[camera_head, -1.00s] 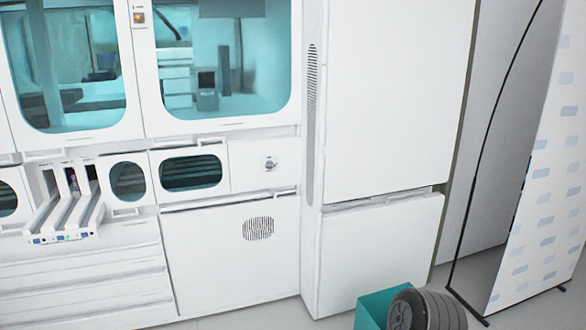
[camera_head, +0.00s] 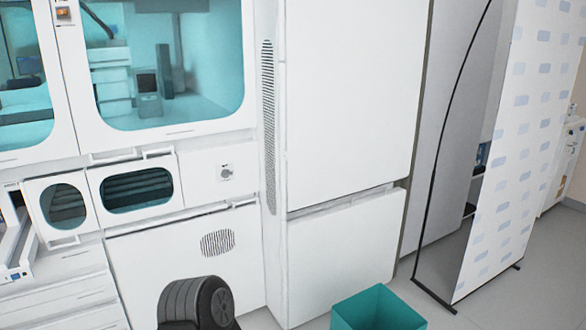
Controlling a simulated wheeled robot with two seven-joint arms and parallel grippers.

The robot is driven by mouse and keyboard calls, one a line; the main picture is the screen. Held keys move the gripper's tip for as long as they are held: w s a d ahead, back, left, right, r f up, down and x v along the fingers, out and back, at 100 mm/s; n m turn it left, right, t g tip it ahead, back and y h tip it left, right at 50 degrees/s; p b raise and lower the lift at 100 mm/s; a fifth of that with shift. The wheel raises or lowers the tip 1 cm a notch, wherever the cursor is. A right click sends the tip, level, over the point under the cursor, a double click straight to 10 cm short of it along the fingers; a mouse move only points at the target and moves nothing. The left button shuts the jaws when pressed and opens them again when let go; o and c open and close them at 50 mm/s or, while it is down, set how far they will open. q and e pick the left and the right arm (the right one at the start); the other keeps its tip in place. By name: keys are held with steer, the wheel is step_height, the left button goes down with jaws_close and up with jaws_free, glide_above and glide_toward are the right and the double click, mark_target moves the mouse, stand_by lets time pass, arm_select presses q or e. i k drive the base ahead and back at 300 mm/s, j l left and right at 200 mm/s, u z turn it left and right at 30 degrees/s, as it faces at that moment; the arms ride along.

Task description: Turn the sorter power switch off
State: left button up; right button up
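A small round rotary switch (camera_head: 225,173) sits on a white panel of the machine, right of the lower oval windows. The white sorter machine (camera_head: 155,240) fills the left of the head view. Neither of my grippers is in view.
A tall white cabinet (camera_head: 345,110) stands right of the switch panel. A teal open box (camera_head: 378,308) is on the floor in front of it. A patterned banner stand (camera_head: 505,150) is further right. A tube rack (camera_head: 15,245) juts out at the left edge. Grey floor shows at right.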

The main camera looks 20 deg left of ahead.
mark_target(225, 173)
steer(key=i+j+z, duration=0.15)
steer(key=j, duration=0.35)
steer(key=i+j+z, duration=0.15)
steer(key=j, duration=0.35)
steer(key=i+j+z, duration=0.15)
steer(key=j, duration=0.35)
steer(key=i+j+z, duration=0.15)
steer(key=j, duration=0.4)
steer(key=j+z, duration=0.15)
steer(key=j, duration=0.65)
steer(key=i+j, duration=0.15)
steer(key=j, duration=0.1)
